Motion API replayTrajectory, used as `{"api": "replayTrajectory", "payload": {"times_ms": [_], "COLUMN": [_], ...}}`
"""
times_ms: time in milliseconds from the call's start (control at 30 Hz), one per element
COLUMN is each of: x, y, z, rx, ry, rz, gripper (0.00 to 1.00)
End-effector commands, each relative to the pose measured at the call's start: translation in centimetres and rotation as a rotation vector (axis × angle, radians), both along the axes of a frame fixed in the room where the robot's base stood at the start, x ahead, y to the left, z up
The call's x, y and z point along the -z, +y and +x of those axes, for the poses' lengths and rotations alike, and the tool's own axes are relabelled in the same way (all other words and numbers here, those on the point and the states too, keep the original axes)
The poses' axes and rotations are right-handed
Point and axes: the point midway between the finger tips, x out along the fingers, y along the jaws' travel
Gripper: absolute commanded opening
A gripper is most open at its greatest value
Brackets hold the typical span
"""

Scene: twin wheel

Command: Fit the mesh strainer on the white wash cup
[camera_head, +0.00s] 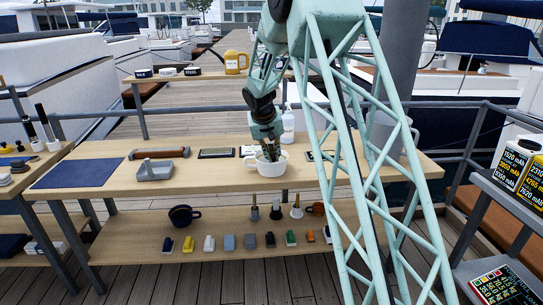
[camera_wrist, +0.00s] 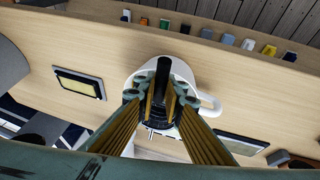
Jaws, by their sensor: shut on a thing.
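My gripper (camera_head: 270,153) points down at the cup's mouth. In the wrist view my gripper (camera_wrist: 163,98) is shut on a dark piece with a black handle (camera_wrist: 163,72), which looks like the mesh strainer. The piece lies over or inside the cup's mouth. The fingers hide its mesh, and I cannot tell whether it touches the rim.
A grey caddy (camera_head: 155,172), a brown roll (camera_head: 160,153) and a blue mat (camera_head: 78,173) lie left of the cup. A white bottle (camera_head: 288,126) stands behind.

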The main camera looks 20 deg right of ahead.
Motion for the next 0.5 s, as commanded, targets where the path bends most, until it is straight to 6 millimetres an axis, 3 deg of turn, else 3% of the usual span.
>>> {"api": "replayTrajectory", "payload": {"times_ms": [267, 300, 500], "x": [0.27, 0.25, 0.27], "y": [0.00, 0.00, 0.01], "z": [0.00, 0.01, -0.01], "rx": [0.000, 0.000, 0.000], "ry": [0.000, 0.000, 0.000], "rz": [0.000, 0.000, 0.000], "gripper": [0.00, 0.12, 0.25]}}
